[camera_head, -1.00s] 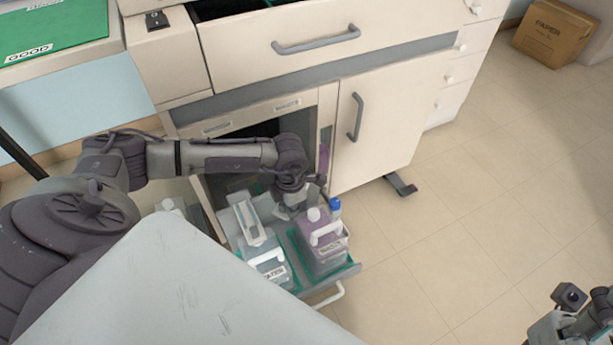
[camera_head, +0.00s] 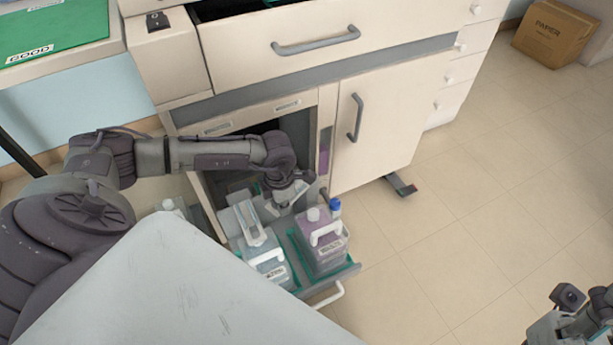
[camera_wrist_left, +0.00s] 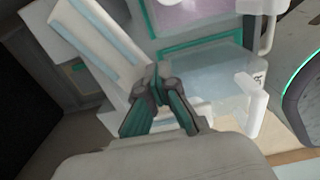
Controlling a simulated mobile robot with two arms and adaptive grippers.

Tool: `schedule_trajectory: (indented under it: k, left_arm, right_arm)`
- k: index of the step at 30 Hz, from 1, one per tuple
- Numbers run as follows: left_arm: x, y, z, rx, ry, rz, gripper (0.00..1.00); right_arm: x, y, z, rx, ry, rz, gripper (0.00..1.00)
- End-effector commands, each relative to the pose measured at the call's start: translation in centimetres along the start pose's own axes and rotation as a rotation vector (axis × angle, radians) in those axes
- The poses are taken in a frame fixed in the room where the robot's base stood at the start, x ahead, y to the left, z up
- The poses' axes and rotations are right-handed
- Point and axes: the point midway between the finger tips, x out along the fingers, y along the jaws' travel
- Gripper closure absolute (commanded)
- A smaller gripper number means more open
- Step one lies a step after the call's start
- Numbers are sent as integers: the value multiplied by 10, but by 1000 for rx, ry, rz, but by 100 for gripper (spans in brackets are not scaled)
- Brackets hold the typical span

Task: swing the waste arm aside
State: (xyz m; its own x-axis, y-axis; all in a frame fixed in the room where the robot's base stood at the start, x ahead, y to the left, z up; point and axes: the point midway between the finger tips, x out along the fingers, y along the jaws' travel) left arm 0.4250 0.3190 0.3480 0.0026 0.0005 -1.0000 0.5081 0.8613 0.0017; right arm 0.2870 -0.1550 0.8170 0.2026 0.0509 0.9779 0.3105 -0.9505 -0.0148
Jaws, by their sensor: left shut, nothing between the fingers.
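A pale swing arm with a light blue strip, which looks like the waste arm (camera_head: 250,223), lies over the left side of the pulled-out drawer. In the left wrist view it is the long white bar (camera_wrist_left: 95,42) slanting at upper left. My left gripper (camera_head: 284,197) is just right of it, low over the back of the drawer. In the left wrist view its fingertips (camera_wrist_left: 158,76) are together and empty, beside the bar's lower end; I cannot tell whether they touch it. My right gripper (camera_head: 577,318) is partly cut off at lower right, its fingers unclear.
In the drawer (camera_head: 343,271) stand a clear container (camera_head: 268,265) with a white handle and a purple container (camera_head: 322,250). A blue cap (camera_head: 335,206) is behind the latter. The cabinet door (camera_head: 380,120) at right is shut.

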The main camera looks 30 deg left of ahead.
Motion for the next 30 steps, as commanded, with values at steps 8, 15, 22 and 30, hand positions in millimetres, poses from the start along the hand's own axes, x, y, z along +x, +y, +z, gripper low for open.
schedule_trajectory:
  k: [8,15,22,30]
  left_arm:
    - [6,8,-14,-4,16,-1,100]
    - [6,12,-17,-3,16,-2,100]
    - [5,12,-17,-3,16,-2,100]
    - [6,21,-19,-4,17,-1,100]
  right_arm:
    - [-1,0,0,0,0,0,61]
    - [1,0,-1,0,6,-2,61]
    - [3,0,-2,-1,15,-4,61]
    - [1,0,-1,-1,15,-4,61]
